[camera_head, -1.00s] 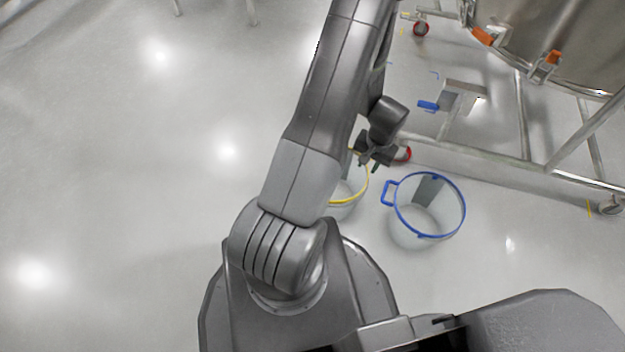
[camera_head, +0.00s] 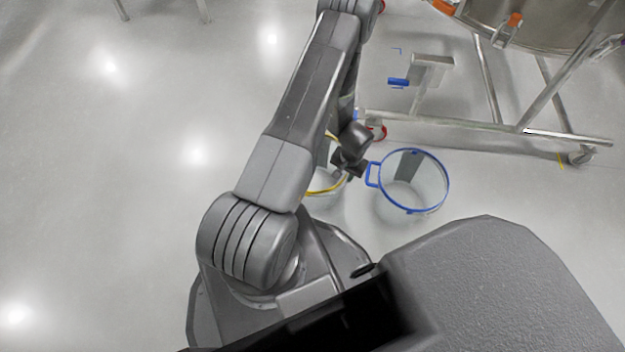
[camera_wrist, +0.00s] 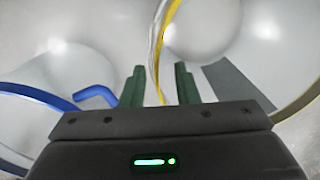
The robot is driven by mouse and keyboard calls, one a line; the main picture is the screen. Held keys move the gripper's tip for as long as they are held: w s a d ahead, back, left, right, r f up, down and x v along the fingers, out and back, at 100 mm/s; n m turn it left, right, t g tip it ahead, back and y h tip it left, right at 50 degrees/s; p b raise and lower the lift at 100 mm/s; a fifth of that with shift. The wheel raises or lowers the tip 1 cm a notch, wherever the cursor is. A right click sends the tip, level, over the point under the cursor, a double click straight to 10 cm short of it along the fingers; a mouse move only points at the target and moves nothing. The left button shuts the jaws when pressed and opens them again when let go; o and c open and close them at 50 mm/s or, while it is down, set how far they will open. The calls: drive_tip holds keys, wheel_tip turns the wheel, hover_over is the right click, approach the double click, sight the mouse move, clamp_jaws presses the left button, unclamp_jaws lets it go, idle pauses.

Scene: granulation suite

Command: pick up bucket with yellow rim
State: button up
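The bucket with the yellow rim (camera_head: 326,190) stands on the floor in the head view, partly hidden behind my arm. Its yellow rim (camera_wrist: 161,50) runs down the middle of the wrist view, toward the gap between my fingers. My gripper (camera_wrist: 159,86) is open, with one green finger on each side of the rim line. No contact with the rim is visible. In the head view my gripper (camera_head: 345,172) is over the right side of this bucket, and its fingers are hard to make out.
A clear bucket with a blue rim (camera_head: 446,185) stands close on the right, its blue handle (camera_head: 372,174) beside my gripper. It also shows at left in the wrist view (camera_wrist: 38,95). A metal frame (camera_head: 455,122) on casters stands behind. The floor at left is clear.

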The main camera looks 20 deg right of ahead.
drive_tip(key=f, duration=0.1)
drive_tip(key=f+b, duration=0.1)
drive_tip(key=f, duration=0.1)
drive_tip(key=w+f+b, duration=0.1)
drive_tip(key=f, duration=0.1)
drive_tip(key=shift+a+f, duration=0.15)
drive_tip(key=shift+f, duration=0.05)
clamp_jaws()
drive_tip(key=shift+r, duration=0.1)
idle(1.1)
